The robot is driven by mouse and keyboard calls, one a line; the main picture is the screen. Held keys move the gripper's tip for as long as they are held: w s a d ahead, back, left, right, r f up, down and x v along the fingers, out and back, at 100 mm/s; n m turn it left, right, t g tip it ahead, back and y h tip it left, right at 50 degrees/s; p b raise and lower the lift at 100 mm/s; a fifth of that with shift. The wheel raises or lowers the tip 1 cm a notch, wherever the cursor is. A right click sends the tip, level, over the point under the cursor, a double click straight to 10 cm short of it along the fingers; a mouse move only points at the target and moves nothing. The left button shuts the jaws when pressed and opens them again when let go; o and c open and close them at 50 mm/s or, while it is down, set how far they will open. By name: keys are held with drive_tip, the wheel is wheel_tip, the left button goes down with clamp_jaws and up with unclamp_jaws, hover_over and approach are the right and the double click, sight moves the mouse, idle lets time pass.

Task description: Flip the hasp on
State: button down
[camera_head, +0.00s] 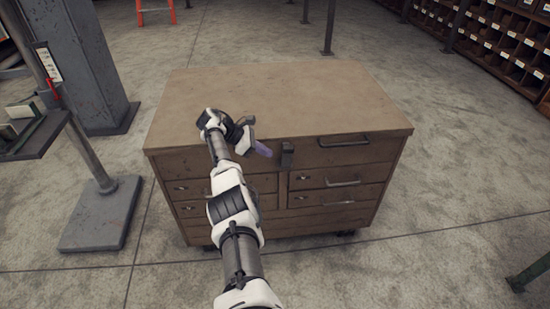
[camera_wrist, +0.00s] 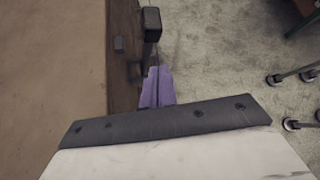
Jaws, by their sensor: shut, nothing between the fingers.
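The hasp (camera_head: 288,155) is a small dark grey metal piece at the upper front of a wooden drawer cabinet (camera_head: 210,95), near the middle. In the wrist view a dark block (camera_wrist: 152,22), which looks like the hasp, stands out from the cabinet's front. My gripper (camera_head: 264,150) has purple fingers, is shut and empty, and is just left of the hasp in the head view. The fingertips (camera_wrist: 158,72) point toward the dark block, with a small gap visible. The hasp's exact hinge angle is unclear.
The cabinet top is bare. Drawer handles (camera_head: 343,182) stick out on its front. A grey column (camera_head: 85,60) and a stand with a heavy base (camera_head: 102,215) are at the left. Shelves of bins (camera_head: 490,35) are at the back right. Floor around the cabinet is mostly clear.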

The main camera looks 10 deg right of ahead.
drive_tip(key=b+v, duration=0.2)
drive_tip(key=v, duration=0.6)
drive_tip(key=shift+a+r, duration=0.1)
drive_tip(key=shift+a, duration=0.1)
